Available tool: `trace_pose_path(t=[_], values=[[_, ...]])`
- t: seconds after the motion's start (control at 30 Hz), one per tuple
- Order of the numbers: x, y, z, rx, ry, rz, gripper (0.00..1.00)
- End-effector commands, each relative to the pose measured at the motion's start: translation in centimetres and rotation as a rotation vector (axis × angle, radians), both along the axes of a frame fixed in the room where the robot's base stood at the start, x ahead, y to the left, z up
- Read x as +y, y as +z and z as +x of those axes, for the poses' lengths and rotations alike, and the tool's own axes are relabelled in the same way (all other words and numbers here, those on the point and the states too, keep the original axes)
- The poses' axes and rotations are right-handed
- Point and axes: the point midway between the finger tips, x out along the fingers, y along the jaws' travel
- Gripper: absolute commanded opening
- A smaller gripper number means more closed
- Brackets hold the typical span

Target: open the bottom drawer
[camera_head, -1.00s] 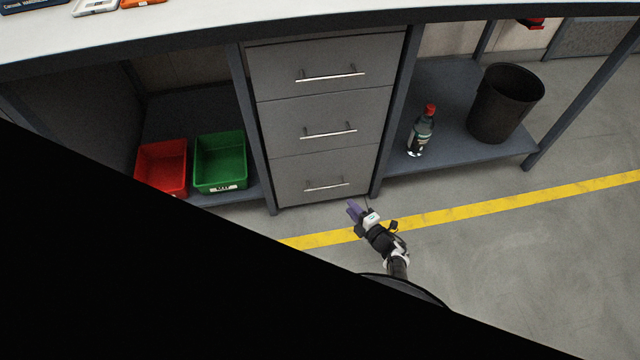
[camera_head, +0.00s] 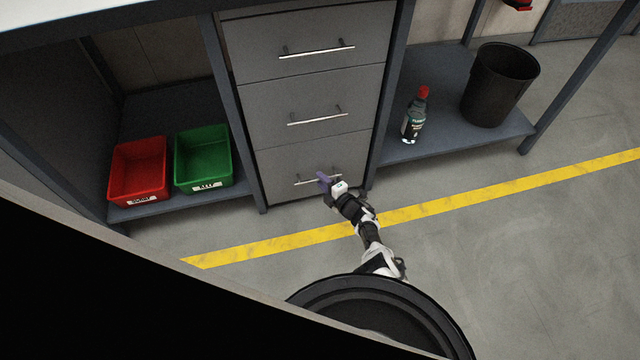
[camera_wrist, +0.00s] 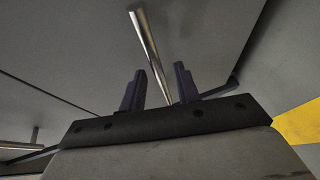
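The bottom drawer (camera_head: 285,165) is the lowest of three grey drawers under the bench, and it looks closed. Its straight metal bar handle (camera_head: 304,182) is partly hidden by my gripper (camera_head: 324,181), which is at the handle in the head view. In the wrist view, the handle (camera_wrist: 150,45) runs from the top down toward the space between the two dark purple fingers of my gripper (camera_wrist: 158,85). The fingers are apart, so the gripper is open. I cannot tell whether either finger touches the bar.
The middle drawer (camera_head: 270,110) and top drawer (camera_head: 260,45) are closed above. A red bin (camera_head: 138,170) and a green bin (camera_head: 203,160) stand on the left shelf. A bottle (camera_head: 414,118) and a black bin (camera_head: 499,85) stand on the right shelf. Floor in front is clear.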

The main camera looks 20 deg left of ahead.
Motion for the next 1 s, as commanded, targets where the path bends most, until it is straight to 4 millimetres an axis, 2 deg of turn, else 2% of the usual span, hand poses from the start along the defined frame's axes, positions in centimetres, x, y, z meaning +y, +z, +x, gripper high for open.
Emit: trace_pose_path(t=[0.2, 0.5, 0.73, 1.0], values=[[1.36, -0.35, 0.88, 0.000, 0.000, 0.000, 0.32], [1.45, -0.24, 0.96, 0.000, -0.001, 0.001, 0.32], [1.46, -0.26, 0.94, 0.001, -0.001, 0.000, 0.02], [1.46, -0.26, 0.93, 0.000, 0.000, 0.001, 0.00]])
